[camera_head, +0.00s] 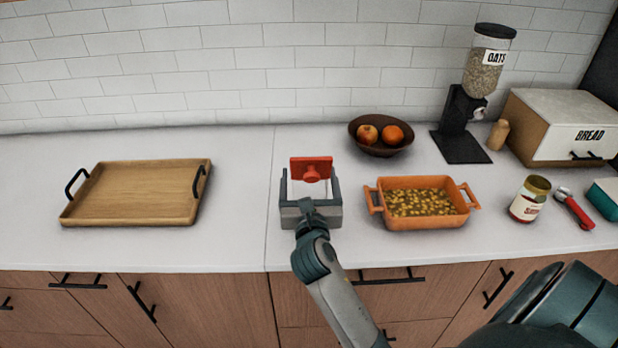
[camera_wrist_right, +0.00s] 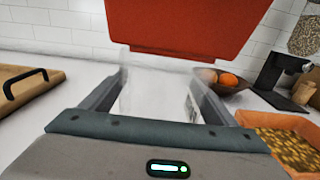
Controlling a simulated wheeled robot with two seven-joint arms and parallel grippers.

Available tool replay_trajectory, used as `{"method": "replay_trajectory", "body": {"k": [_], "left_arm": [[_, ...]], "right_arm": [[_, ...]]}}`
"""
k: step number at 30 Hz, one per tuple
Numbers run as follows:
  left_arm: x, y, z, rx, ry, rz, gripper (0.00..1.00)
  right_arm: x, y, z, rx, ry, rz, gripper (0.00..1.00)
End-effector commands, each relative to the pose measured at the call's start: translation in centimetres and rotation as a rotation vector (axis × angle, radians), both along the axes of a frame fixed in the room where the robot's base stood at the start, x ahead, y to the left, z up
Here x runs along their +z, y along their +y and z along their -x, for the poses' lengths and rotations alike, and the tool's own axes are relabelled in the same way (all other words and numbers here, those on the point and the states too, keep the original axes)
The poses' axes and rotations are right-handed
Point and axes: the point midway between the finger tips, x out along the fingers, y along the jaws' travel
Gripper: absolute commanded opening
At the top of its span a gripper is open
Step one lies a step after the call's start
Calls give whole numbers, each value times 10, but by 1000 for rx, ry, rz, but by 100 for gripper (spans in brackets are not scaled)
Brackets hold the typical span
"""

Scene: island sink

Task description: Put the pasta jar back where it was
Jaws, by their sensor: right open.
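The pasta jar (camera_head: 311,169) has a red lid and a clear, square-looking body that appears empty. It stands upright on the white counter, left of the orange baking dish (camera_head: 421,207), which holds small yellow-brown pieces. My right gripper (camera_head: 310,188) is open around the jar, with one finger on each side of its body. In the right wrist view, the jar's red lid (camera_wrist_right: 186,25) is above the fingers and its clear body lies between them. Whether the fingers touch it is hard to tell. My left gripper is not in view.
A wooden tray (camera_head: 135,192) lies at left, with clear counter between it and the jar. A fruit bowl (camera_head: 380,148) stands behind. At right are an oats dispenser (camera_head: 487,75), bread box (camera_head: 565,130), sauce jar (camera_head: 528,203) and red-handled tool (camera_head: 576,210).

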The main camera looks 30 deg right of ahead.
Motion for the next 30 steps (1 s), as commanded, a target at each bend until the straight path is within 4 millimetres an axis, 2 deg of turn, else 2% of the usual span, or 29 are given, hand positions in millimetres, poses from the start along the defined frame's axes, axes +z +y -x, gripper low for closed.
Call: {"method": "replay_trajectory", "body": {"k": [5, 18, 24, 30], "left_arm": [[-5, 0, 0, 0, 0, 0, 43], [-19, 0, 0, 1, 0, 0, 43], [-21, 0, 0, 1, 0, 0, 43], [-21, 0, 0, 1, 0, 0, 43]], "right_arm": [[-2, 12, 18, 2, 0, -2, 81], [-2, 50, 81, 1, 1, -3, 81], [0, 59, 96, 0, -1, -1, 81], [1, 61, 99, 0, -1, -1, 81]]}}
